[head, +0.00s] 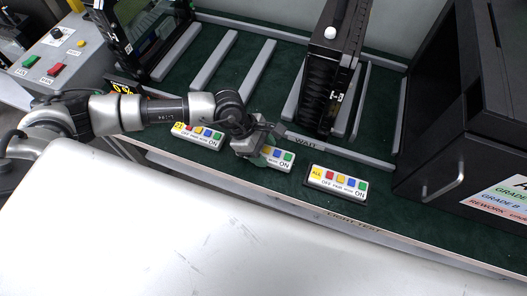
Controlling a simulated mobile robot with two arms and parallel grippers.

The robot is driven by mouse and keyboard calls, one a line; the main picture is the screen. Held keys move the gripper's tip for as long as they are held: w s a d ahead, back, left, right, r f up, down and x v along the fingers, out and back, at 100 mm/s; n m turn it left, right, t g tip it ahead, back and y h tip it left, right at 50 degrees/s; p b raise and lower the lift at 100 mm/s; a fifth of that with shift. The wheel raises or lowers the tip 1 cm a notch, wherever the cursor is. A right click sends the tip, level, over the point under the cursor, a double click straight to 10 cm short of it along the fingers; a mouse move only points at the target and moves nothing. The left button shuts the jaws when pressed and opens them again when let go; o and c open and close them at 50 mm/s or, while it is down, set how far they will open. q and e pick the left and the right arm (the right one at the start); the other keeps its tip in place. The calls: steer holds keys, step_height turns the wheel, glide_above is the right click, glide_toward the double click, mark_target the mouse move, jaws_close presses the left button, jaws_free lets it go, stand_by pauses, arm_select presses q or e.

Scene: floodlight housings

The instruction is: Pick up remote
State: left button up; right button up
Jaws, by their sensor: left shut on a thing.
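Three white remotes with coloured buttons are on the front strip of the green bench. The left remote (198,136) lies partly behind my left arm. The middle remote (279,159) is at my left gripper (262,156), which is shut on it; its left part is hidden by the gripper. I cannot tell if it touches the bench. The right remote (338,182) lies in full view, apart from the gripper. My right gripper is not in view.
A black floodlight housing (327,85) stands upright in the grey rack (337,149) behind the remotes. A large black box with a handle (465,130) stands at the right. A control panel with coloured buttons (52,58) is at the far left. Empty slots lie left of the housing.

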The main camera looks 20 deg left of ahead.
mark_target(268, 158)
arm_select(q)
steer(key=r, duration=0.1)
steer(key=s+r, duration=0.1)
steer(key=r, duration=0.1)
steer(key=shift+s+a, duration=0.1)
steer(key=s+a+r+b, duration=0.1)
steer(key=s+r+b, duration=0.1)
steer(key=s+r, duration=0.4)
steer(key=s, duration=0.4)
steer(key=shift+s+r, duration=0.2)
steer(key=shift+w+a, duration=0.1)
steer(key=shift+a, duration=0.05)
